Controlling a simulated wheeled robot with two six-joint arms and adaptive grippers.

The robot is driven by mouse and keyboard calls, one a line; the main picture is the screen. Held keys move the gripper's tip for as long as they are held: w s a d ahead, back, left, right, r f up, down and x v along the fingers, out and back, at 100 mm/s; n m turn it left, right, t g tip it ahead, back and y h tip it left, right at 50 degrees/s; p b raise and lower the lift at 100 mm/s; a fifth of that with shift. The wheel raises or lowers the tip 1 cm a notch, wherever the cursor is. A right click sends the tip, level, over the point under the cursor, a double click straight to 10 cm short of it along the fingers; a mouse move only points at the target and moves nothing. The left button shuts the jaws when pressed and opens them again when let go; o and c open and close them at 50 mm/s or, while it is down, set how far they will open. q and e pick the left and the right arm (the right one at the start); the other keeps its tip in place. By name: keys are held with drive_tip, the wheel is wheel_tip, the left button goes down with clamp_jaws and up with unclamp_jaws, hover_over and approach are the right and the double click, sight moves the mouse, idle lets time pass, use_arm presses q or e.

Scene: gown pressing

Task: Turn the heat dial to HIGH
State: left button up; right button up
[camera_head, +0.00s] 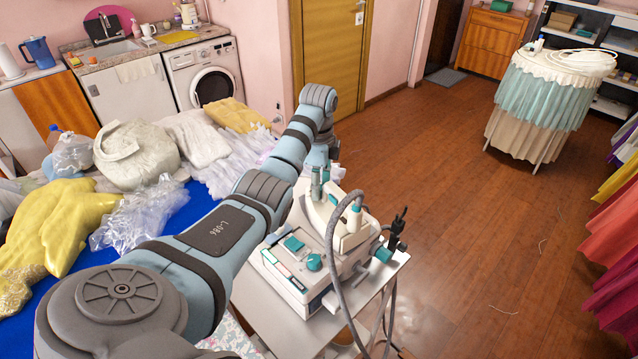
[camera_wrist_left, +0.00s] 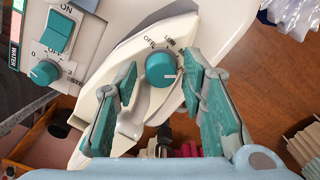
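The teal heat dial (camera_wrist_left: 160,69) sits on the cream iron (camera_wrist_left: 128,42), with OFF, LOW and a partly covered mark printed around it. I cannot tell its setting clearly. My left gripper (camera_wrist_left: 161,64) is open, with one teal finger on each side of the dial and gaps visible between. In the head view the left gripper (camera_head: 317,182) is over the iron (camera_head: 345,231) on its base; my arm hides part of it and I cannot make out the heat dial there. My right gripper is not in view.
The base has a teal ON/OFF switch (camera_wrist_left: 60,25) and a steam dial (camera_wrist_left: 44,72). A grey hose (camera_head: 332,265) arches in front of the iron. Clothes and plastic bags cover the blue table at left. The wooden floor (camera_head: 455,210) at right is mostly clear.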

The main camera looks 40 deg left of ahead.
use_arm(q)
clamp_jaws()
drive_tip(key=m, duration=0.4)
drive_tip(key=shift+o, duration=1.7)
unclamp_jaws()
